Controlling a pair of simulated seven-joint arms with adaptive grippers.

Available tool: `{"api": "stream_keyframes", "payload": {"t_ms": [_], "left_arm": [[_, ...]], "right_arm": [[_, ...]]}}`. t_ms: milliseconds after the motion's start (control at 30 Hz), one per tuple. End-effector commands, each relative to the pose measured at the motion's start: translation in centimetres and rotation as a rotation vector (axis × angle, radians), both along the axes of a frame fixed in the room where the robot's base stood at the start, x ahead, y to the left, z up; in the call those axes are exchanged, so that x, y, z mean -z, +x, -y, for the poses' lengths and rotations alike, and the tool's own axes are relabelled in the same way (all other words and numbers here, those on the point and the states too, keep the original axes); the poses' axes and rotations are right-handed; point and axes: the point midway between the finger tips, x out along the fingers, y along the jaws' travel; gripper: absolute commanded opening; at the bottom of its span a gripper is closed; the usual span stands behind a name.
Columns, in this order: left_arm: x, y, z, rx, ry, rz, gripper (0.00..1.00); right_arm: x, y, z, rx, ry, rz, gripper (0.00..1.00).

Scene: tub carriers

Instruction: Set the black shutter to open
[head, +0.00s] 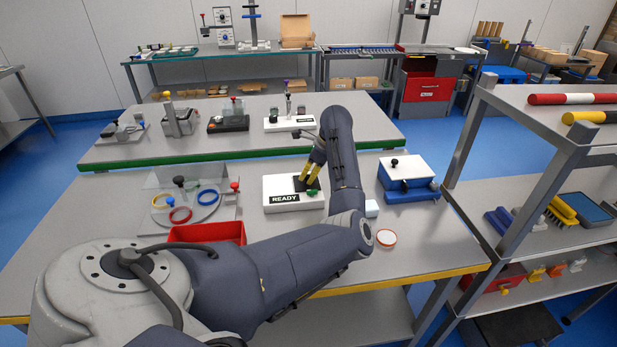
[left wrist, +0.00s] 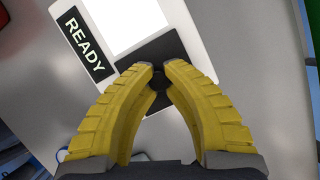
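The black shutter (head: 299,185) is a dark plate on top of a white box (head: 281,189) with a black READY label, in the middle of the near table. In the left wrist view the shutter (left wrist: 168,48) lies beside a bright white window (left wrist: 122,22), which is at least partly uncovered. My left gripper (head: 307,182) points down at the shutter. Its yellow fingertips (left wrist: 160,70) are close together around a small dark knob on the shutter. The fingers hide part of the plate and most of the knob. My right gripper is in neither view.
A clear-panelled stand with coloured rings (head: 181,215) and a red bin (head: 207,233) are left of the box. A blue-and-white box (head: 408,180) stands to its right. A round orange-rimmed lid (head: 386,238) lies nearer the front.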

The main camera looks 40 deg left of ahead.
Motion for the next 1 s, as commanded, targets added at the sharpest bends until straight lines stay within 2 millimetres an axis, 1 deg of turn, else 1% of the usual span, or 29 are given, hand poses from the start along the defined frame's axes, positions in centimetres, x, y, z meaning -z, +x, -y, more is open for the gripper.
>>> {"api": "stream_keyframes", "payload": {"t_ms": [33,200,267,300,533,667,767,1000], "left_arm": [[-0.2,0.2,0.1,0.002,0.000,0.004,0.13],[-0.1,0.1,0.1,0.001,-0.001,0.001,0.33],[-0.1,0.1,0.1,0.001,-0.001,0.001,0.40],[0.0,0.1,0.1,0.000,0.000,0.001,0.42],[0.0,0.0,0.1,0.000,-0.001,0.000,0.42],[-0.7,0.2,0.3,0.000,0.000,0.001,0.42],[-1.9,0.5,0.7,0.000,-0.001,0.004,0.42],[-5.8,1.2,2.2,0.001,-0.001,0.004,0.42]], "right_arm": [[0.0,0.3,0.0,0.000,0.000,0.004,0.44],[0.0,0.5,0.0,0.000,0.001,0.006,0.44],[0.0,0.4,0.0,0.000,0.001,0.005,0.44],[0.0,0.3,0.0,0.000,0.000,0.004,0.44],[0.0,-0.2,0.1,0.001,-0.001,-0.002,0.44],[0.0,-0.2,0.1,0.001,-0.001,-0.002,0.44],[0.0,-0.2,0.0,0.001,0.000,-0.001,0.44],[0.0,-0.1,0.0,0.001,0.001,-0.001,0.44]]}}
